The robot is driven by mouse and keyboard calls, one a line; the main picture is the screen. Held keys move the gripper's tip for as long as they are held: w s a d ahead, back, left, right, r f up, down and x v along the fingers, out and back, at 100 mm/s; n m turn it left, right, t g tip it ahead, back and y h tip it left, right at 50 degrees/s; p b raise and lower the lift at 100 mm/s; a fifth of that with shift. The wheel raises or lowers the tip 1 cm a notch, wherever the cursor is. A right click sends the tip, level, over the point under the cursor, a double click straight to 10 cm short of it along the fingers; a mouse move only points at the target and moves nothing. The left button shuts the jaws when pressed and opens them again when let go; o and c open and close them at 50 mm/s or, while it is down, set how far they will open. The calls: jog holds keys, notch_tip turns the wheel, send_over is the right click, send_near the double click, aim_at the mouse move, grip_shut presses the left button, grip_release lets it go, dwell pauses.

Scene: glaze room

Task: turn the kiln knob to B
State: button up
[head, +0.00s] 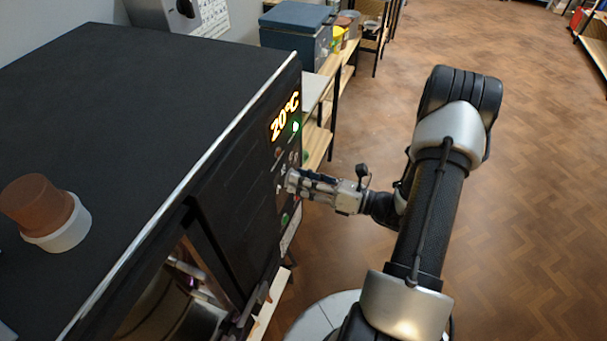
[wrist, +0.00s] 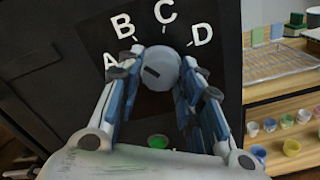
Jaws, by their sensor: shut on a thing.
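The kiln (head: 150,80) is a large black box on the left in the head view, with a lit 20°C readout on its front. Its round grey knob (wrist: 163,62) shows in the wrist view, below the white letters A, B, C and D. A short dark mark on the knob is tilted and lies left of centre, roughly on the A side; I cannot tell its exact letter. My gripper (wrist: 160,77) has one finger on each side of the knob and is shut on it. In the head view my gripper (head: 292,181) reaches the kiln front and mostly hides the knob.
A green button (wrist: 158,141) sits below the knob. A terracotta pot in a white dish (head: 58,235) stands on the kiln top. Shelves with small cups (wrist: 290,146) stand to the right of the kiln. The wooden floor (head: 540,150) on the right is clear.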

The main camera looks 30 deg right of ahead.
jog(key=shift+m+p, duration=0.85)
jog(key=shift+m, duration=0.45)
jog(key=o, duration=1.1)
jog(key=v, duration=1.2)
